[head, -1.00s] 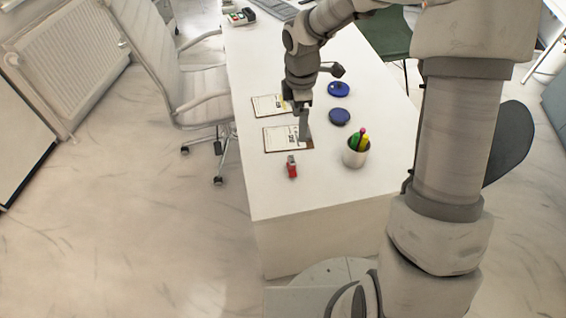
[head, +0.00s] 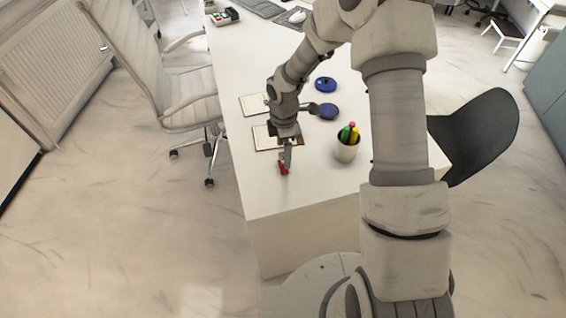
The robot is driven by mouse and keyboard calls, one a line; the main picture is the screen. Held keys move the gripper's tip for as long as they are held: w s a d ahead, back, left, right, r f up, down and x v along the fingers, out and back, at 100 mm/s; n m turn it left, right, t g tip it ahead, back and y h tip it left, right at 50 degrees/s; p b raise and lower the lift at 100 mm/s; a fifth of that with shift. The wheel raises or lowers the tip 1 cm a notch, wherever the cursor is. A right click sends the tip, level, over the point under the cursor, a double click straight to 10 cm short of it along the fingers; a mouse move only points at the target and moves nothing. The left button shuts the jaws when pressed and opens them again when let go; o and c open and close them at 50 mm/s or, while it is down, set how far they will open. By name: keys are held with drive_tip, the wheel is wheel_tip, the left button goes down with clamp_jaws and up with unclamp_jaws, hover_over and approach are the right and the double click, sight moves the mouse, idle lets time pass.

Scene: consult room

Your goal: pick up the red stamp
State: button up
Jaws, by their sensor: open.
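The red stamp (head: 283,170) stands on the white desk (head: 300,198) near its front left edge. My gripper (head: 286,160) points down right at the stamp, and its fingers cover the upper part of it. The jaws are open. The view is too small to tell whether the fingers are around the stamp or just above it.
Two clipboards (head: 262,143) lie just behind, partly hidden by my arm. Two blue round objects (head: 325,84) lie further back. A white chair (head: 180,95) stands left of the desk.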

drive_tip(key=shift+w+f, duration=0.1)
drive_tip(key=shift+f, duration=2.5)
drive_tip(key=c, duration=1.4)
drive_tip(key=shift+c, duration=0.2)
drive_tip(key=shift+r, duration=0.15)
drive_tip(key=shift+r, duration=0.6)
wheel_tip(320, 180, up, 3)
drive_tip(key=shift+w, duration=0.1)
drive_tip(key=w+d+r, duration=0.2)
drive_tip(key=d+r, duration=0.4)
drive_tip(key=d, duration=0.5)
drive_tip(key=shift+w+r, duration=0.2)
drive_tip(key=shift+r, duration=0.1)
drive_tip(key=shift+d, duration=0.1)
